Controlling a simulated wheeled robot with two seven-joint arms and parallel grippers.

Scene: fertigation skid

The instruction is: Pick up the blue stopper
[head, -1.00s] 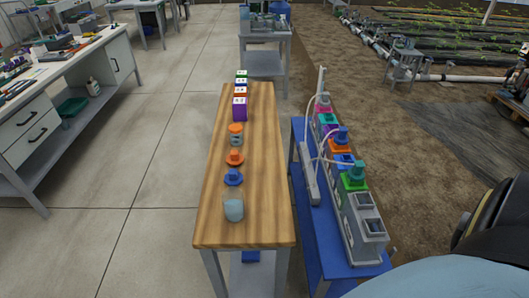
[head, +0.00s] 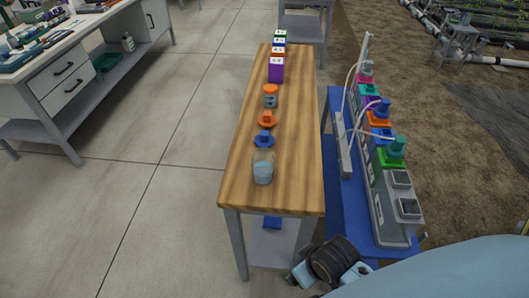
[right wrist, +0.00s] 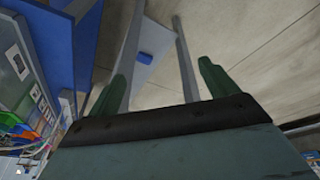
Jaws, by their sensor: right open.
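The blue stopper (head: 264,138) sits on the wooden table, between an orange stopper (head: 267,118) and a clear jar of pale liquid (head: 263,169). It has a wide flange and a narrower top. Part of my right arm shows at the bottom of the head view, in front of the table's near right corner; its fingers are not visible there. In the right wrist view my right gripper (right wrist: 163,73) has its two green fingers spread apart with nothing between them. It is away from the stopper, which I cannot make out in that view. My left gripper is not in view.
The wooden table (head: 246,150) also holds an orange-lidded jar (head: 270,96) and several coloured boxes. To its right, a blue stand (head: 338,187) carries a row of coloured capped units. A blue block (head: 271,223) lies below the tabletop. Open floor lies left.

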